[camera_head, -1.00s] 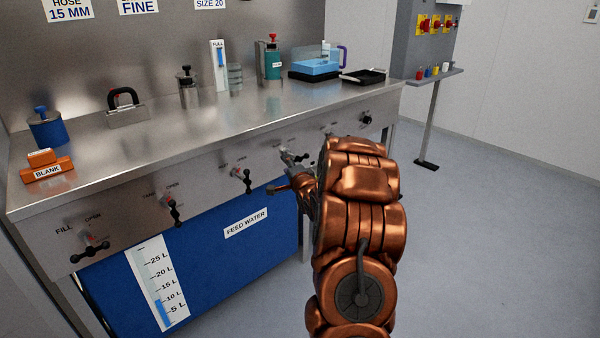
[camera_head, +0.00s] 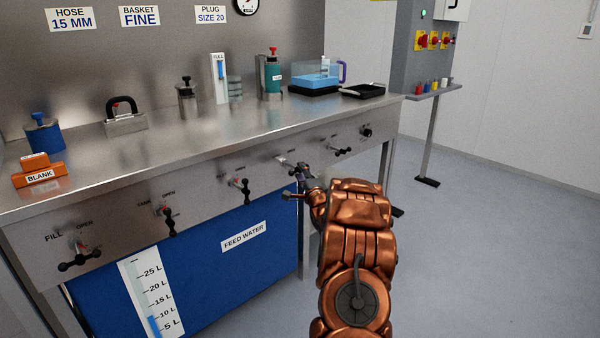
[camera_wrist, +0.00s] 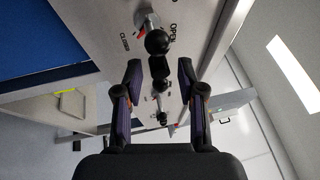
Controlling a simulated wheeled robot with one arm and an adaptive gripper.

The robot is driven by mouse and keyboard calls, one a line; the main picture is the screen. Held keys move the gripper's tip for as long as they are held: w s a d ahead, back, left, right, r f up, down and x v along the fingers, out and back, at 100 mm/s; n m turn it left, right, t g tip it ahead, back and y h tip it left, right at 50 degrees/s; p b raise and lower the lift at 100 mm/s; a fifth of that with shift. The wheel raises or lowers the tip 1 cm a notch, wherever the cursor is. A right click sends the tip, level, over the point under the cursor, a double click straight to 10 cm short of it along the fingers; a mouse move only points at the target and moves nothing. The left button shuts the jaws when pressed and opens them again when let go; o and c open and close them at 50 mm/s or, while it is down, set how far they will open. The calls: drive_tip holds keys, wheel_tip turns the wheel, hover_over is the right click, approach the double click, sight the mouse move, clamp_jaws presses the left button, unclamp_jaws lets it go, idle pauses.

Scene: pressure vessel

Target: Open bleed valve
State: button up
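A row of black-handled valves runs along the steel bench front, each beside small labels; I cannot read which one says bleed. My gripper (camera_head: 302,176) is at the valve (camera_head: 288,161) right of the one above the feed water sign, and partly hides it. In the wrist view my gripper (camera_wrist: 160,68) is open, its two fingers apart. The black ball-ended valve handle (camera_wrist: 157,43) shows ahead and between the fingers, beside OPEN and CLOSED lettering. I cannot tell whether the fingers touch it.
The blue feed water tank (camera_head: 215,270) stands under the bench. Another valve (camera_head: 342,151) and a black knob (camera_head: 366,131) sit further right on the panel. A bench leg (camera_head: 386,165) is near my arm. The floor to the right (camera_head: 500,250) is clear.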

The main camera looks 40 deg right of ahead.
drive_tip(key=shift+w+d, duration=0.35)
drive_tip(key=shift+w, duration=0.3)
drive_tip(key=shift+w+d+r, duration=0.1)
drive_tip(key=shift+w+r, duration=0.05)
drive_tip(key=shift+w, duration=0.2)
clamp_jaws()
